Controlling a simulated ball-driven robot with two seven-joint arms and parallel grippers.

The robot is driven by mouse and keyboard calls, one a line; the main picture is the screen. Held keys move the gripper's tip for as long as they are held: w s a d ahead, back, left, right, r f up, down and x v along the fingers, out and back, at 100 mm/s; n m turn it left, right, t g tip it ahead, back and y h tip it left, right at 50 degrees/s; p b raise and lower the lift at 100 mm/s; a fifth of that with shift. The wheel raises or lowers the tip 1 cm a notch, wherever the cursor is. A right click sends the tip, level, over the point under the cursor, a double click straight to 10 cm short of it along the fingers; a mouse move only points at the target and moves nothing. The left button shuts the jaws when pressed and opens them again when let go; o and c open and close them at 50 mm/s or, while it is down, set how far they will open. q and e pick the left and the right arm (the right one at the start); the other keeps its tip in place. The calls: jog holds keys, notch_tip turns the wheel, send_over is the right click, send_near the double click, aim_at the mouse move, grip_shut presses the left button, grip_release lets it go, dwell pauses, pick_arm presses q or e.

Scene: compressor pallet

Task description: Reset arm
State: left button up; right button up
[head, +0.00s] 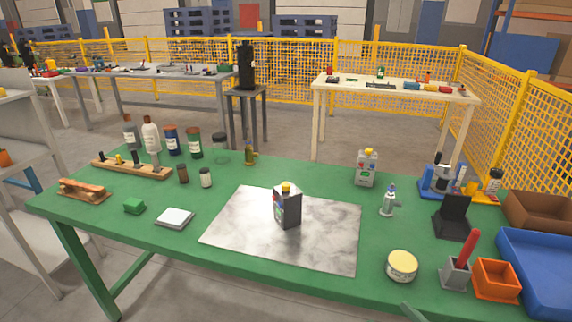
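Neither of my grippers shows clearly in the head view, and no finger is touching anything that I can see. A dark grey can with a yellow cap (288,207) stands upright on a grey mottled sheet (235,232) in the middle of the green table (110,217). A lighter grey can with a yellow cap (366,168) stands upright at the back, right of centre.
Several bottles (151,138) and a wooden rack (130,168) stand at the back left. A round yellow-lidded tin (402,265), an orange box (496,280), a black stand (454,215) and a blue tray (540,270) crowd the right.

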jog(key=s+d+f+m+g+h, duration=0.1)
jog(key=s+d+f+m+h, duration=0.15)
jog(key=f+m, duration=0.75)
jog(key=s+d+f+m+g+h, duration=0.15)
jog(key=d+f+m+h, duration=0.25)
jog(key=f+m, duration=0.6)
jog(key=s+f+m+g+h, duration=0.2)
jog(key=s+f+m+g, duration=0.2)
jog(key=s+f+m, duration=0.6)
pick_arm(q)
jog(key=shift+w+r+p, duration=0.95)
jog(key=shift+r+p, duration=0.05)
jog(key=shift+p, duration=0.1)
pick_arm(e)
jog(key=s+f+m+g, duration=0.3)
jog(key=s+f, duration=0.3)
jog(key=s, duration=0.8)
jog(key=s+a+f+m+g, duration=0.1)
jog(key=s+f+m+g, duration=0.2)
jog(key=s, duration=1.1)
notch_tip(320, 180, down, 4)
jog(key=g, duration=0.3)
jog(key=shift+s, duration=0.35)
